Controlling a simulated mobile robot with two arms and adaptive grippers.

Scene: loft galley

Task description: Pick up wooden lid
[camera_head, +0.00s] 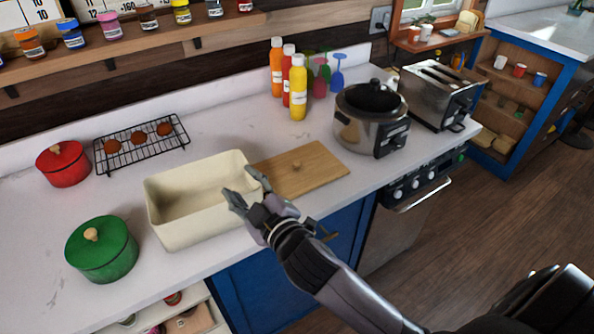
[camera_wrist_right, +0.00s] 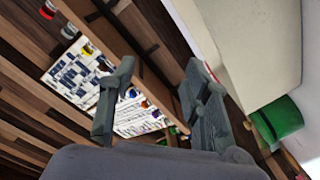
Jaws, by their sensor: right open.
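The wooden lid (camera_head: 322,166) lies flat on the white counter, just right of the cream rectangular box (camera_head: 172,233). It is a light board with a small round knob (camera_head: 296,165) on top. My right gripper (camera_head: 243,184) is open and empty, at the box's right front corner, left of the lid. In the wrist view, both fingers of the right gripper (camera_wrist_right: 158,95) are spread, with the box (camera_wrist_right: 262,50) at the upper right. The lid does not show clearly in the wrist view. My left gripper is not in view.
A slow cooker (camera_head: 358,131) and a toaster (camera_head: 438,92) stand right of the lid. Bottles (camera_head: 298,90) stand behind it. A green pot (camera_head: 102,252), red pot (camera_head: 63,165) and wire rack (camera_head: 141,146) are to the left.

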